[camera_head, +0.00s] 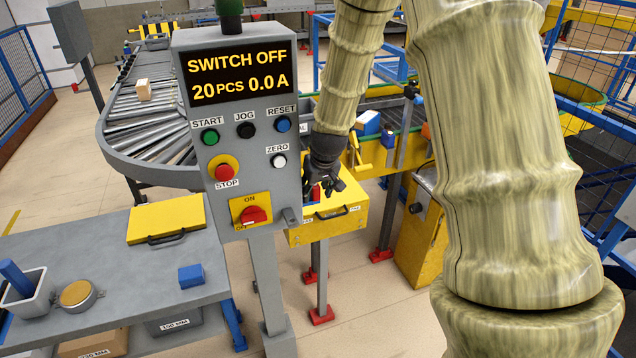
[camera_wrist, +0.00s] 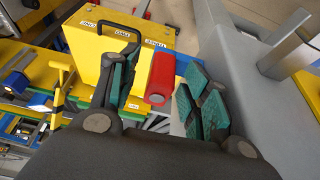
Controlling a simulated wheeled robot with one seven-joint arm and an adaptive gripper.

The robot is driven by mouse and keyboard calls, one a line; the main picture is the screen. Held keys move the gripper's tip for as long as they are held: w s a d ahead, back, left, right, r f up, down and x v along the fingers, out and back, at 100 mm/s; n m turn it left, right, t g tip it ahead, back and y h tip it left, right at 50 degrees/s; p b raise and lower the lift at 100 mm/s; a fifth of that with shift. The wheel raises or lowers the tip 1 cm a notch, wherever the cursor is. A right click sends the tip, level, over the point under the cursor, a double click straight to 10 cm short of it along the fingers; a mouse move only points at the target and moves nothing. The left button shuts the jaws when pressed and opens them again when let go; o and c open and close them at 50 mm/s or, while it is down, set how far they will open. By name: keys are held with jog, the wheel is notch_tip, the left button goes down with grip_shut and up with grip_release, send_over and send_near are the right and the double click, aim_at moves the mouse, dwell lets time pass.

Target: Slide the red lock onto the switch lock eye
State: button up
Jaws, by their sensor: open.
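The red lock (camera_wrist: 162,72) shows in the wrist view as a red block with a rounded end, beside a yellow box. My gripper (camera_wrist: 160,68) is open, with its green-padded fingers on either side of the lock; I cannot tell whether they touch it. In the head view my gripper (camera_head: 326,186) is right of the grey control panel (camera_head: 240,130), above the yellow box (camera_head: 330,226), and mostly hides the lock. The red rotary switch (camera_head: 255,215) sits on a yellow plate, its display reading SWITCH OFF. A small grey tab, probably the lock eye (camera_head: 291,217), sticks out at the panel's lower right edge.
A grey table (camera_head: 110,260) at left bears a yellow lidded panel (camera_head: 166,219), a blue block (camera_head: 191,276) and a grey bin (camera_head: 28,295). A roller conveyor (camera_head: 140,120) curves behind the control panel. Metal posts and a yellow cabinet (camera_head: 415,235) stand at right.

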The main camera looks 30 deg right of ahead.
jog(key=shift+w+f, duration=0.1)
jog(key=shift+f, duration=0.2)
grip_shut()
dwell(0.4)
